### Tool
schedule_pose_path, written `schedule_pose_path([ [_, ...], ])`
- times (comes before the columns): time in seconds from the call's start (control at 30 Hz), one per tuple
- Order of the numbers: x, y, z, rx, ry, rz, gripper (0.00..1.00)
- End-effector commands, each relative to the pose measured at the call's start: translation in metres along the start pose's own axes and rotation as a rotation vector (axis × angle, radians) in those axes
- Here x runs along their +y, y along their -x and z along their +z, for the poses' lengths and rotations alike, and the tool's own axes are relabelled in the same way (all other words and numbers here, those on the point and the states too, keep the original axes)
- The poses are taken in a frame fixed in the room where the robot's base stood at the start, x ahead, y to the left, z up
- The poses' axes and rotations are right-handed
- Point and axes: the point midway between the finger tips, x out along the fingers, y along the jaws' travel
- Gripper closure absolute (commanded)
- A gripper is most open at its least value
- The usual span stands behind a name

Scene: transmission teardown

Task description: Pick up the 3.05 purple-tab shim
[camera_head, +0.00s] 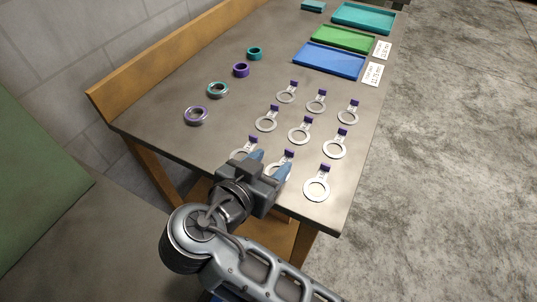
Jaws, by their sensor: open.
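Several silver ring shims with purple tabs lie in rough rows on the table, and their printed numbers are too small to read, so I cannot tell which is 3.05. One shim (317,187) lies at the near right, and another (335,148) lies behind it. My gripper (270,163) is open at the near row, over or beside two shims. It partly hides a near-left shim (241,155) and a near-middle shim (288,162). I cannot tell its height above them or whether it touches either one.
Purple and teal rings, one a purple ring (241,70), stand on the left of the table (170,135). A blue tray (330,60), a green tray (343,39) and a teal tray (363,18) lie at the back with white label cards (373,75). A wooden ledge (165,52) borders the left edge.

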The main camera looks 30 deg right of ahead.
Motion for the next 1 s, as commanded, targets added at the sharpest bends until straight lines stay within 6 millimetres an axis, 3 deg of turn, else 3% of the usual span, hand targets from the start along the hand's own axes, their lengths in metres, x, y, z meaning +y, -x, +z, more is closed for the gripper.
schedule_pose_path([
  [0.7,0.007,-0.075,0.004,0.0,0.0,0.002,0.47],
  [1.0,0.007,-0.078,0.005,0.0,0.0,0.0,0.49],
])
